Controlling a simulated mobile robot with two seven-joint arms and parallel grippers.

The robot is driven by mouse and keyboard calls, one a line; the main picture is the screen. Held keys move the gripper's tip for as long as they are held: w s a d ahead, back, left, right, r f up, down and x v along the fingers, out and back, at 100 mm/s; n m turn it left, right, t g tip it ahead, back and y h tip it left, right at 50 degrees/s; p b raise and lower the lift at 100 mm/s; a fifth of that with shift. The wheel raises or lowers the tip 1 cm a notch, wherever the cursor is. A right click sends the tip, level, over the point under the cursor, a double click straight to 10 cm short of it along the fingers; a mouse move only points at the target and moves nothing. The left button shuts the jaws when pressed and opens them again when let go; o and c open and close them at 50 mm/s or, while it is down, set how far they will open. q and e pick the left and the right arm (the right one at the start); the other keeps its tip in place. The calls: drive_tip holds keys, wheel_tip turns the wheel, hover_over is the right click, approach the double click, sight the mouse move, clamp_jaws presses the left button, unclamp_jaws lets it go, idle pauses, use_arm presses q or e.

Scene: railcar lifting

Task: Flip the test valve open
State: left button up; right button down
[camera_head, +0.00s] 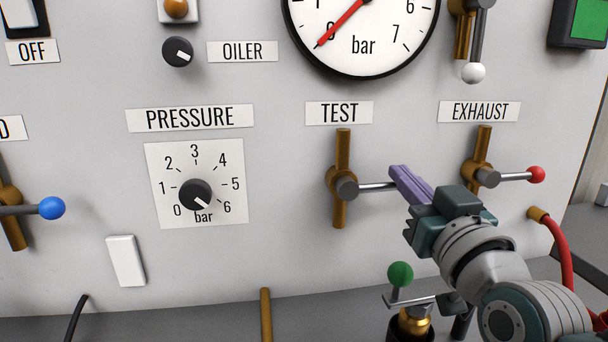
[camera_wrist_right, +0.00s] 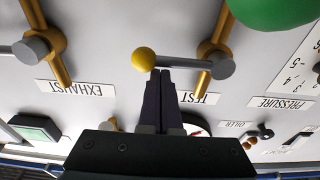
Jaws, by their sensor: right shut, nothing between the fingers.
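The test valve (camera_head: 347,187) is a brass pipe with a grey hub under the TEST label (camera_head: 338,113). Its grey lever (camera_head: 376,186) lies horizontal, pointing right, across the upright pipe. Its yellow ball end (camera_wrist_right: 144,60) shows in the wrist view, where the picture is upside down; in the head view my gripper hides it. My right gripper (camera_head: 397,174) is shut and empty. In the wrist view its purple fingertips (camera_wrist_right: 163,72) are at the lever beside the ball, on the label side; I cannot tell whether they touch. My left gripper is not in view.
The exhaust valve (camera_head: 487,177) with a red-ball lever is close right of my gripper. A green-knobbed fitting (camera_head: 400,274) stands below my wrist, and a red hose (camera_head: 562,255) is at right. The pressure knob (camera_head: 195,194) is left. The bar gauge (camera_head: 362,30) reads near 0.

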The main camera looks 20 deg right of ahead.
drive_tip(key=shift+f, duration=0.1)
idle(0.3)
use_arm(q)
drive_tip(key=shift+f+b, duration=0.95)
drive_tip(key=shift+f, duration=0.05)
use_arm(e)
drive_tip(key=shift+a+f+m+g+h, duration=0.15)
drive_tip(key=shift+f+m+h, duration=0.15)
drive_tip(key=shift+f+m, duration=0.85)
drive_tip(key=shift+f+m+g+h, duration=0.1)
drive_tip(key=shift+f+m+h, duration=0.25)
drive_tip(key=shift+m, duration=1.45)
drive_tip(key=shift+a+f+m+g+h, duration=0.2)
drive_tip(key=shift+f+m, duration=0.65)
drive_tip(key=shift+m, duration=0.6)
drive_tip(key=shift+d, duration=0.15)
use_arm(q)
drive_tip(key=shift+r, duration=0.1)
use_arm(e)
drive_tip(key=shift+w+r, duration=0.1)
